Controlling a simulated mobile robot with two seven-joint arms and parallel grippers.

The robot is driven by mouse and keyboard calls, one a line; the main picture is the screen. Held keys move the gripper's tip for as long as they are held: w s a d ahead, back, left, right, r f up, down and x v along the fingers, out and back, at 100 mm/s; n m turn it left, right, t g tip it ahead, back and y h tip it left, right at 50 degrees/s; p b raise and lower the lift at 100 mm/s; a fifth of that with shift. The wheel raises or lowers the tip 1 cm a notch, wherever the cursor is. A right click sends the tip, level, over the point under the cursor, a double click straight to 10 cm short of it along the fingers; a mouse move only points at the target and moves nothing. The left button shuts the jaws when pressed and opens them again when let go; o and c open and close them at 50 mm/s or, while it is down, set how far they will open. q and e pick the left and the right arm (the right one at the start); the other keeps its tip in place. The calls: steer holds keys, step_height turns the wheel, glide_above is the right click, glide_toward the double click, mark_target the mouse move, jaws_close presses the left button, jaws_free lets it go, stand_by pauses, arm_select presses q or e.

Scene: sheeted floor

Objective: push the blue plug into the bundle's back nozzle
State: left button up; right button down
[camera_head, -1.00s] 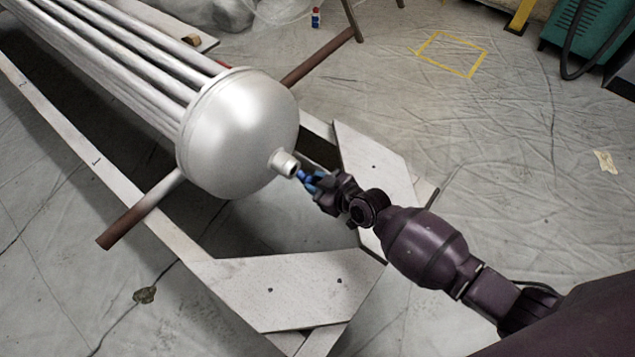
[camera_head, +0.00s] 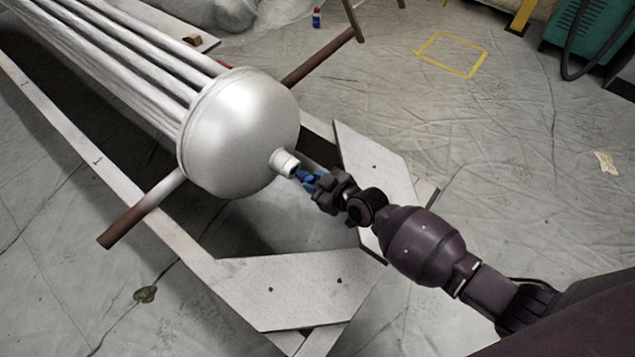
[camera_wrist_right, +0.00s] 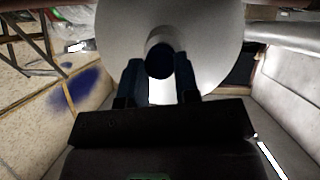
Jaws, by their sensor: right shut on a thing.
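The bundle (camera_head: 150,75) is a set of grey tubes ending in a rounded silver cap. Its back nozzle (camera_head: 284,161) is a short light stub on the cap, facing my right gripper (camera_head: 309,181). That gripper is shut on the blue plug (camera_head: 300,175), whose front end is right at the nozzle mouth. I cannot tell whether it touches or has entered. In the right wrist view, the nozzle (camera_wrist_right: 159,37) lies straight ahead between the two fingers (camera_wrist_right: 159,85). A dark round face shows there; I cannot tell plug from opening. My left gripper is out of view.
A pale frame (camera_head: 290,285) with plates surrounds the bundle's end. A rusty bar (camera_head: 135,222) sticks out at the cap's left. Behind are a yellow floor square (camera_head: 452,54), a small red-and-blue bottle (camera_head: 316,18) and a green machine (camera_head: 590,35).

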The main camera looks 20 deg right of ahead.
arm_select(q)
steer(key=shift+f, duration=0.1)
arm_select(e)
steer(key=shift+w+a, duration=0.4)
steer(key=shift+w, duration=0.2)
steer(key=shift+w+a, duration=0.4)
steer(key=shift+w, duration=0.2)
steer(key=c, duration=0.8)
jaws_free()
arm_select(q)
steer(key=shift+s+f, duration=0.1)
arm_select(e)
steer(key=shift+s+d+r, duration=0.15)
steer(key=shift+s+r, duration=0.05)
arm_select(q)
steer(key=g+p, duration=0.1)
steer(key=p, duration=0.1)
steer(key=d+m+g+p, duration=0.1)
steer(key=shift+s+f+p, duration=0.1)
steer(key=shift+p, duration=0.3)
arm_select(e)
steer(key=v, duration=1)
steer(key=shift+s, duration=0.15)
